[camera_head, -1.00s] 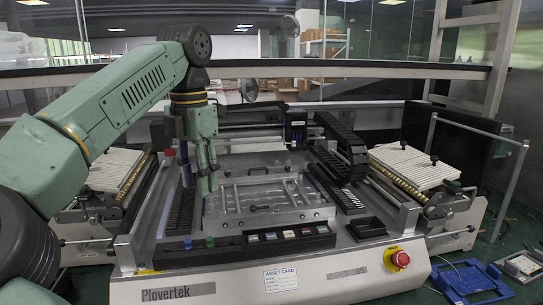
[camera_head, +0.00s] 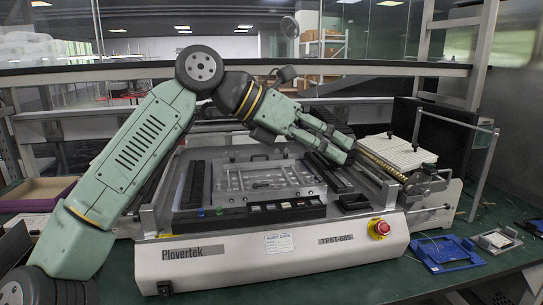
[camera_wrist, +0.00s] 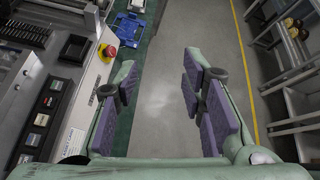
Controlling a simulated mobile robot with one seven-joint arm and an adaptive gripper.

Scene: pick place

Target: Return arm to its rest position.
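My gripper (camera_head: 338,144) is at the end of my green arm, raised in front of and above the grey Plovertek machine (camera_head: 300,247), and points to the right in the head view. In the wrist view my gripper (camera_wrist: 165,100) has its two purple-padded fingers wide apart with nothing between them. Grey floor shows through the gap. The machine's front panel, with its red stop button (camera_wrist: 108,52), is left of the fingers in the wrist view.
A blue tray-like item (camera_head: 446,252) and a small grey device (camera_head: 496,240) lie on the green table at the right. A metal frame (camera_head: 484,172) stands at the machine's right end. A yellow line (camera_wrist: 244,70) runs along the floor, with shelving (camera_wrist: 292,80) beyond it.

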